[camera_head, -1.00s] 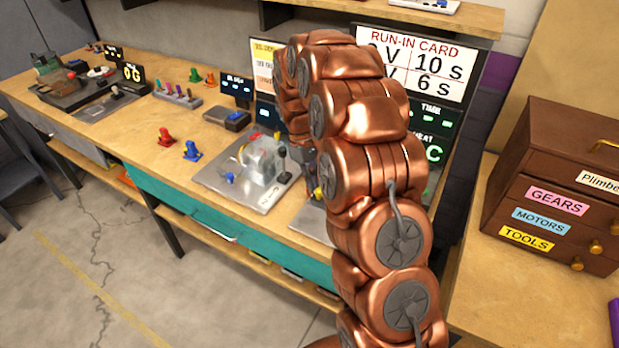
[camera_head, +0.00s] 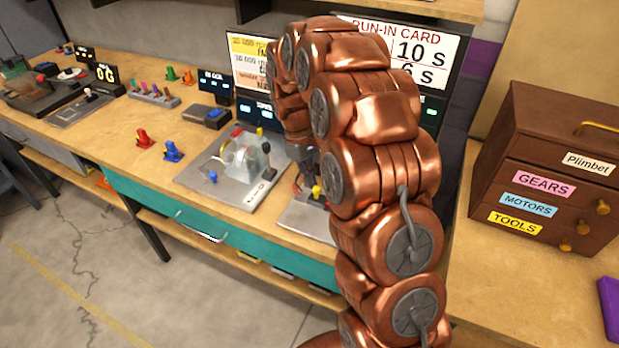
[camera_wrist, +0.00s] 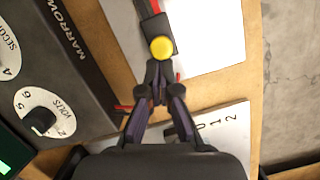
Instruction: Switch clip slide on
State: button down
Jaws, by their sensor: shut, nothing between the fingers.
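A dark slide piece with a round yellow knob (camera_wrist: 162,48) lies just ahead of my gripper (camera_wrist: 158,86) in the wrist view. I take it for the clip slide, but cannot tell whether it is on. My gripper's fingers are together and empty, with their tips close to the near end of the dark piece; contact is unclear. Small red parts show beside the fingers. In the head view the yellow knob (camera_head: 317,191) shows beside my copper arm, which hides most of my gripper and the plate (camera_head: 300,216) there.
A dark box (camera_wrist: 75,75) with VOLTS dials stands left in the wrist view, and a white plate (camera_wrist: 225,125) marked 0, 1, 2 lies lower right. In the head view, a plate with levers (camera_head: 215,185) is left of my arm, and a brown drawer cabinet (camera_head: 550,130) stands right.

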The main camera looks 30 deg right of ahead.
jog(key=shift+s, duration=0.15)
jog(key=w, duration=0.2)
jog(key=w+a, duration=0.1)
jog(key=w, duration=0.1)
jog(key=shift+w+a, duration=0.15)
jog(key=shift+a, duration=0.05)
jog(key=d+b+v, duration=0.1)
jog(key=b+v, duration=0.1)
jog(key=v, duration=0.8)
jog(key=shift+a, duration=0.45)
